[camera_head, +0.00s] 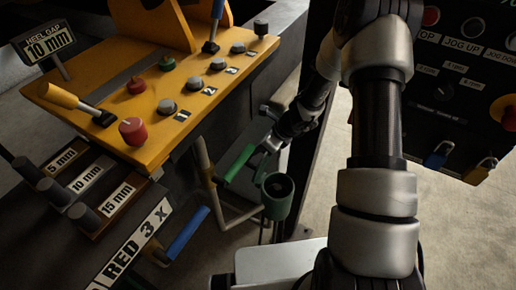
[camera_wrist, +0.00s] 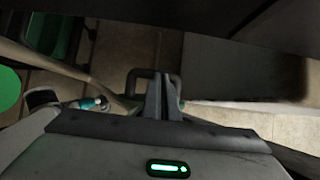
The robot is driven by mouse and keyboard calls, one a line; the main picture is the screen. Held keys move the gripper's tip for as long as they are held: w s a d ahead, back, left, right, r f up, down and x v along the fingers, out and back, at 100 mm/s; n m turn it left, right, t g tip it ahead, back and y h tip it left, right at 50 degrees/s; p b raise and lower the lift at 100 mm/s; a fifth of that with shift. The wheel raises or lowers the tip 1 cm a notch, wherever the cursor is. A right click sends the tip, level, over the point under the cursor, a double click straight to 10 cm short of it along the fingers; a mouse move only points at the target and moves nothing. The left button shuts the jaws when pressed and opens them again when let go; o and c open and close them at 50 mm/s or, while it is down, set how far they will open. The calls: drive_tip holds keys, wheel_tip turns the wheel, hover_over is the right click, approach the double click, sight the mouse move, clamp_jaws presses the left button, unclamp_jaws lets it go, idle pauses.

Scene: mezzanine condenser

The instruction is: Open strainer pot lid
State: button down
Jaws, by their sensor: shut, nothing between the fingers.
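A green cylindrical pot (camera_head: 277,197), which I take to be the strainer pot, stands low beside the machine, right of centre in the head view. Its round top faces up; I cannot tell whether a lid is on it. My gripper (camera_head: 264,160) is just above and left of the pot, close to a green bar handle (camera_head: 239,163). In the wrist view my gripper (camera_wrist: 163,97) has its fingers together with nothing held. A dark bent bar (camera_wrist: 134,78) shows right beside the fingertips; contact is unclear. A green disc (camera_wrist: 8,88) is cut off at the left edge.
The yellow control panel (camera_head: 160,100) with knobs and levers lies left. A pale bent pipe (camera_head: 208,170) and a blue handle (camera_head: 187,234) stand near the pot. A dark control box (camera_head: 450,80) with padlocks is at right. Open floor (camera_head: 455,225) shows at lower right.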

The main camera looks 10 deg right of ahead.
drive_tip(key=s+r+n+p, duration=0.1)
drive_tip(key=s+r+n, duration=0.25)
drive_tip(key=r, duration=0.65)
drive_tip(key=s+r+n+p, duration=0.25)
drive_tip(key=r+n, duration=0.25)
drive_tip(key=r, duration=0.5)
drive_tip(key=s+r+n+p, duration=0.1)
drive_tip(key=s+r+n, duration=0.35)
drive_tip(key=r, duration=0.65)
drive_tip(key=s+d+r+n+t+h, duration=0.1)
drive_tip(key=s+d+r+n+h, duration=0.1)
drive_tip(key=s+r+n, duration=0.3)
drive_tip(key=s+d+r+n+h, duration=0.3)
drive_tip(key=s+n, duration=0.4)
drive_tip(key=s, duration=0.5)
wheel_tip(320, 180, up, 2)
drive_tip(key=shift+d+r+t, duration=0.25)
drive_tip(key=shift+d+t, duration=0.15)
drive_tip(key=shift+d, duration=0.1)
